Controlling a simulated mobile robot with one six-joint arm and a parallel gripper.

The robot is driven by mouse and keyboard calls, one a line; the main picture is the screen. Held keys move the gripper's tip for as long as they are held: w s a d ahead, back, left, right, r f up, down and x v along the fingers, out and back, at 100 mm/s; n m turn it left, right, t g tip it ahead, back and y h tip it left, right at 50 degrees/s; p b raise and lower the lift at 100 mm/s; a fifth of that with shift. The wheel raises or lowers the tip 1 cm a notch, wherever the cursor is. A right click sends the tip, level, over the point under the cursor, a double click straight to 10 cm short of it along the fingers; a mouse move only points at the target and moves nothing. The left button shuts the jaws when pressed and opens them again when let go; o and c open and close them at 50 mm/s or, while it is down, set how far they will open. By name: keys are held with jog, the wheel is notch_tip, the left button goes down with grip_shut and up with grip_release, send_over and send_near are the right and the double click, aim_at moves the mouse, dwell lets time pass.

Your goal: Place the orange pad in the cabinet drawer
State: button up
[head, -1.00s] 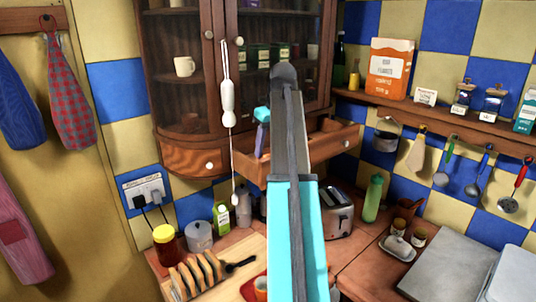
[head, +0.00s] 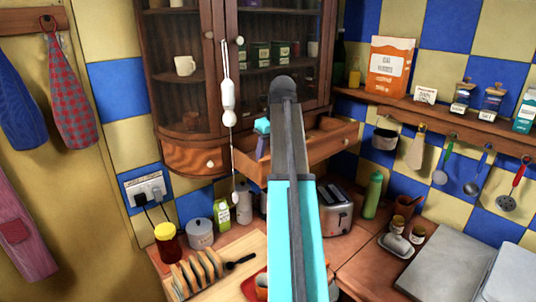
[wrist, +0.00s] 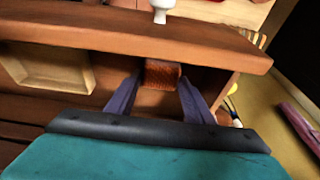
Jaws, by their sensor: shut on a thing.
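The cabinet drawer (head: 325,149) is pulled out below the glass-fronted cabinet, and my arm crosses in front of its middle. In the wrist view the drawer front (wrist: 215,50) with its white knob runs across the top. My gripper (wrist: 160,79) points down at the drawer, its two purple fingers shut on the orange pad (wrist: 162,73), which looks like a small brownish-orange block. The pad shows against the drawer's inside, close to the front panel; I cannot tell whether it touches the bottom. In the head view one purple finger (head: 262,145) shows beside my arm; the pad is hidden.
Below are a toaster (head: 336,205), a green bottle (head: 373,195) and a toast rack (head: 195,275) on the counter. A shelf with hanging utensils (head: 440,165) is at the right.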

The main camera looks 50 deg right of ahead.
jog(key=o, duration=0.9)
jog(key=shift+r, duration=0.15)
jog(key=b+v, duration=0.5)
jog(key=v, duration=0.6)
jog(key=shift+s+r, duration=0.1)
jog(key=shift+r, duration=0.25)
jog(key=shift+s, duration=0.15)
dwell(0.4)
